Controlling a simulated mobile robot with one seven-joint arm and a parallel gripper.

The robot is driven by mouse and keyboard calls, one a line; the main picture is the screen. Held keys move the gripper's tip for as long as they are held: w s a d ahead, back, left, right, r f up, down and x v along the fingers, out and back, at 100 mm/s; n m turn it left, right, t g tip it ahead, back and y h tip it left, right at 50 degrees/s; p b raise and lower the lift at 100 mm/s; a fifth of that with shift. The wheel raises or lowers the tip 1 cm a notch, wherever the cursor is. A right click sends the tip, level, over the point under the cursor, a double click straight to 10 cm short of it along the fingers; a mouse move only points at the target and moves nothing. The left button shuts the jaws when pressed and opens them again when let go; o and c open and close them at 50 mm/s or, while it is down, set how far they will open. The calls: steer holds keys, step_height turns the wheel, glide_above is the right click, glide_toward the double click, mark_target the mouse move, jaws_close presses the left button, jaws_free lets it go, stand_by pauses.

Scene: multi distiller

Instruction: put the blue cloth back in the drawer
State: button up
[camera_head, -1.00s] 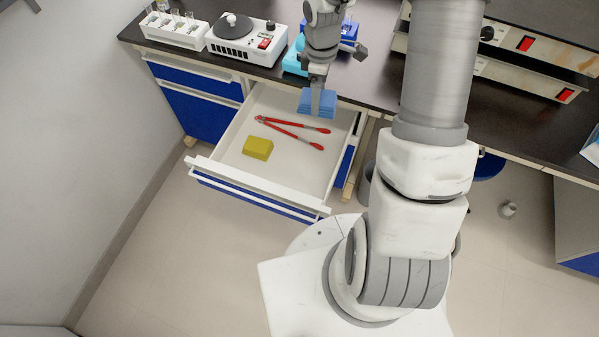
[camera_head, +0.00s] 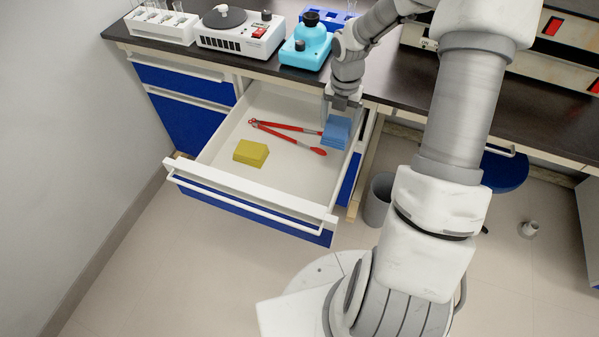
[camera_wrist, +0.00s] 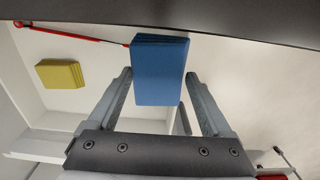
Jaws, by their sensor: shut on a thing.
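The blue cloth (camera_head: 337,132) is a folded stack, held over the right side of the open drawer, near the tong handles. It also shows in the wrist view (camera_wrist: 159,70) between the two fingers. My gripper (camera_head: 340,112) is above the cloth and shut on it; its fingertips (camera_wrist: 158,76) lie at the cloth's sides. The white drawer (camera_head: 250,194) is pulled out below the dark bench. Whether the cloth touches the drawer floor I cannot tell.
In the drawer lie a yellow cloth stack (camera_head: 251,153) and red tongs (camera_head: 285,128), the tongs left of the blue cloth. The front-right drawer floor is clear. A turquoise device (camera_head: 305,50) and a white hotplate (camera_head: 240,38) stand on the bench above.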

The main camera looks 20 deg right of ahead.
steer(key=a+f+b, duration=0.1)
steer(key=a+f, duration=0.1)
steer(key=a, duration=0.1)
steer(key=s+a+f+b, duration=0.1)
steer(key=a+f+b, duration=0.1)
steer(key=a, duration=0.2)
steer(key=a+f+b, duration=0.1)
steer(key=a+f, duration=0.2)
steer(key=a, duration=0.1)
steer(key=shift+s+b, duration=0.3)
steer(key=shift+s, duration=0.1)
steer(key=shift+f+b, duration=0.95)
steer(key=shift+f, duration=0.85)
steer(key=shift+f, duration=0.15)
steer(key=o, duration=1)
step_height(320, 180, up, 12)
steer(key=p, duration=0.5)
steer(key=shift+d+r+p, duration=0.1)
steer(key=shift+r+p, duration=0.1)
steer(key=shift+p, duration=0.1)
